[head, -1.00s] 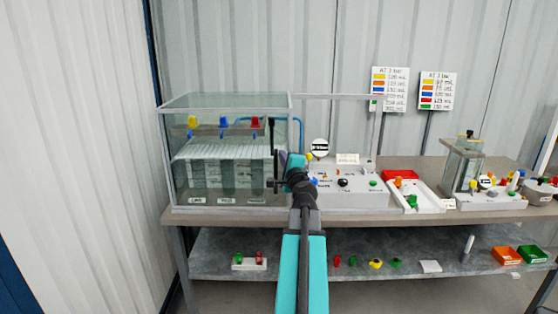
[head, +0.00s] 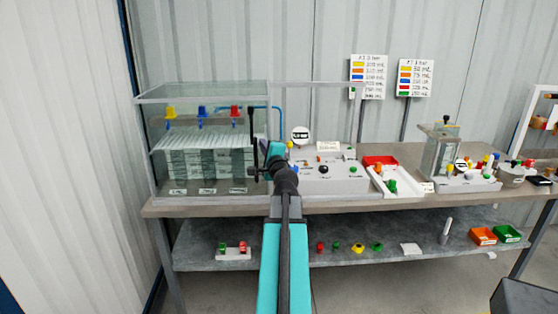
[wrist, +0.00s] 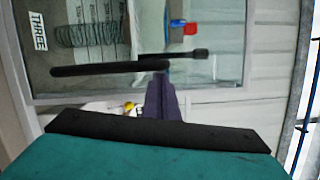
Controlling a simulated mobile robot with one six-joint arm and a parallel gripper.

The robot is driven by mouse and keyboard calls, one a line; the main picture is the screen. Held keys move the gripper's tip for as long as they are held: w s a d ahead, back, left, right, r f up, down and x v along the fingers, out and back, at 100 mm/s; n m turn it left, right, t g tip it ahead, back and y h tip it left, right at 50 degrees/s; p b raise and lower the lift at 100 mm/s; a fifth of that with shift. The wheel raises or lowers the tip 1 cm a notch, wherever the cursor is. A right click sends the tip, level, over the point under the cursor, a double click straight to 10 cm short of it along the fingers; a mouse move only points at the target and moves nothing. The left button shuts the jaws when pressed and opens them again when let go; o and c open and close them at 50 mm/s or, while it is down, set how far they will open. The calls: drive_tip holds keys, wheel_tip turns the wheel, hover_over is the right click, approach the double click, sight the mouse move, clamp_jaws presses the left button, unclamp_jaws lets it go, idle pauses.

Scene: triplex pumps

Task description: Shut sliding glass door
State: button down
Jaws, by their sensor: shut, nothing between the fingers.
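A glass case (head: 204,96) stands at the left end of the bench, with a long black handle (head: 253,122) upright near its right edge. A thin pale-framed clear panel (head: 318,83) extends right from the case; I cannot tell how far the door stands open. My gripper (head: 261,163) is in front of the case's lower right edge, just below the handle. In the wrist view, my dark fingers (wrist: 160,95) are shut and empty. Their tips overlap one end of a black bar (wrist: 105,69); I cannot tell if they touch. A second dark rod (wrist: 185,55) lies beyond.
A control box (head: 325,178) stands right of the case, followed by a white tray (head: 404,187) and a clear tank (head: 440,150). A lower shelf (head: 290,242) holds small coloured parts. The corrugated wall (head: 60,150) is close on the left.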

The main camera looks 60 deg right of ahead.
drive_tip(key=s+a+f+b, duration=0.1)
drive_tip(key=s+a+b, duration=0.2)
drive_tip(key=s, duration=0.5)
drive_tip(key=shift+s+a+b, duration=0.25)
drive_tip(key=shift+s+b, duration=0.15)
drive_tip(key=shift+b, duration=0.4)
drive_tip(key=b+v, duration=0.1)
drive_tip(key=b, duration=0.5)
drive_tip(key=shift+s+a, duration=0.25)
drive_tip(key=shift+s, duration=0.05)
drive_tip(key=shift+s+a+b, duration=0.1)
drive_tip(key=shift+s+b, duration=0.05)
drive_tip(key=shift+b, duration=0.45)
